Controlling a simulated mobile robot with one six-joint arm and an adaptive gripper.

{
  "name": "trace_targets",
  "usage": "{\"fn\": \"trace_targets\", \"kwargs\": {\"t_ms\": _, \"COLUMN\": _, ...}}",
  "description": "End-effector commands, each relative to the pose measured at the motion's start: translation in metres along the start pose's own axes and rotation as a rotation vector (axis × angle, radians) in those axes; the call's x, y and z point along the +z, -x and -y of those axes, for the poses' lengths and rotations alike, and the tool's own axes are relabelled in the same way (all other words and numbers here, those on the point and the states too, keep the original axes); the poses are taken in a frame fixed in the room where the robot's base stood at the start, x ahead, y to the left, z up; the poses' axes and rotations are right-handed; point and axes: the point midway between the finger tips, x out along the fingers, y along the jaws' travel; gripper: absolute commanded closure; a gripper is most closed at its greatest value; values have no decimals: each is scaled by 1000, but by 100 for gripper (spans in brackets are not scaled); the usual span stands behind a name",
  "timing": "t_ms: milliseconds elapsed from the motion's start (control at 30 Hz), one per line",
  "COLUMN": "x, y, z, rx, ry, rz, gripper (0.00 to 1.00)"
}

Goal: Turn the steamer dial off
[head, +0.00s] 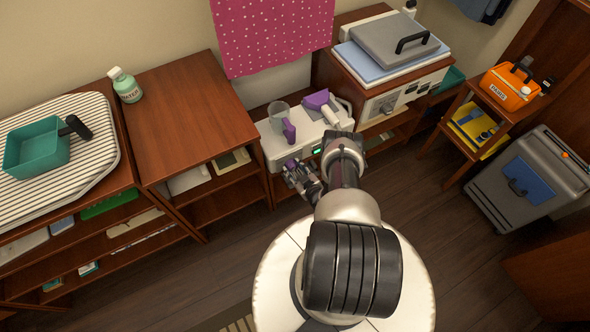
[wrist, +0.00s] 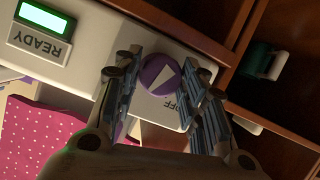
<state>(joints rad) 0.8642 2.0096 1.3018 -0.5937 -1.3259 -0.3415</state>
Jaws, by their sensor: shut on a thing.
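The steamer (head: 268,148) is a white unit on a wooden stand, with a clear tank with a purple grip and a purple-and-white steam head on top. In the wrist view its front panel shows a round purple dial (wrist: 160,76) with a white pointer wedge. The word OFF is printed beside the dial; the view is turned, and I cannot tell exactly which mark the pointer meets. My gripper (head: 303,177) is at the steamer's front. In the wrist view my gripper (wrist: 166,80) has its fingers on both sides of the dial, shut on it.
A lit green display (wrist: 46,18) sits above a READY label (wrist: 39,44). A pink dotted cloth (head: 272,35) hangs behind. Wooden shelves (head: 190,95) stand left, a press (head: 390,65) and an orange box (head: 510,86) right. Floor in front is clear.

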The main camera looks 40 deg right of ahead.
Motion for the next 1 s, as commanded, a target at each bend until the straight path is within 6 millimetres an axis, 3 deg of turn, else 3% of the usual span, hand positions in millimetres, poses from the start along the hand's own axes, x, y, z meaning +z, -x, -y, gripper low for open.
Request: {"fn": "trace_targets", "kwargs": {"t_ms": 1000, "x": 1, "y": 0, "z": 5, "rx": 219, "ry": 562, "rz": 53, "gripper": 85}}
